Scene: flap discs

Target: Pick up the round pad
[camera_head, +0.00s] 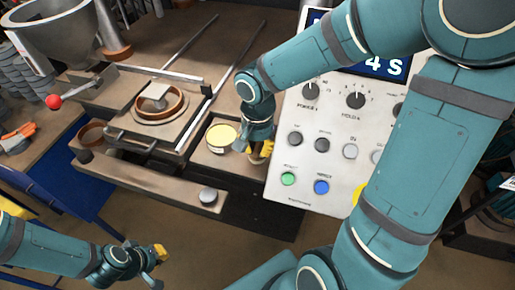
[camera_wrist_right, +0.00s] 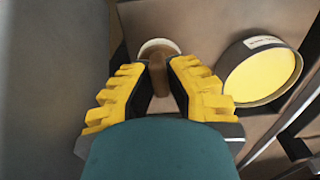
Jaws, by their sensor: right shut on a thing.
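My right gripper (camera_head: 260,151) reaches down beside the control panel. In the right wrist view its yellow-backed fingers (camera_wrist_right: 159,90) are shut on the brown stem of a small piece with a pale round rim (camera_wrist_right: 147,46), which looks like the round pad. The fingers hide much of it, and I cannot tell whether it is lifted or still rests on the surface. My left gripper (camera_head: 157,266) hangs at the lower left, its fingers apart and empty.
A round dish with a yellow fill (camera_head: 221,137) stands just left of my right gripper; it also shows in the right wrist view (camera_wrist_right: 262,77). The control panel (camera_head: 325,150) rises on the right. A sliding plate carries a ring-shaped part (camera_head: 178,105). A metal funnel (camera_head: 50,35) stands upper left.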

